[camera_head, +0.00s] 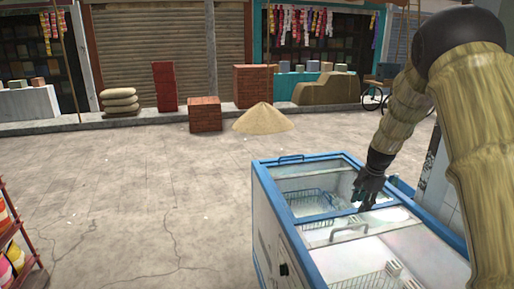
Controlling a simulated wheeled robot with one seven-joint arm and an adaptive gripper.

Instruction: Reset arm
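My arm comes in from the right side of the picture and bends down toward a blue-and-white chest freezer (262,215). My gripper (366,202) is dark and small in the view, over the middle of the freezer near its inner blue divider. Its fingers point down. I cannot tell whether the fingers are apart or closed, or whether they touch the freezer. No held object can be made out.
Wire baskets (312,203) sit inside the freezer, and its top has handles (349,232). A shelf with colourful goods (12,240) stands at the left edge. Bricks (205,114) and a sand pile (263,119) lie farther back. The paved ground left of the freezer is clear.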

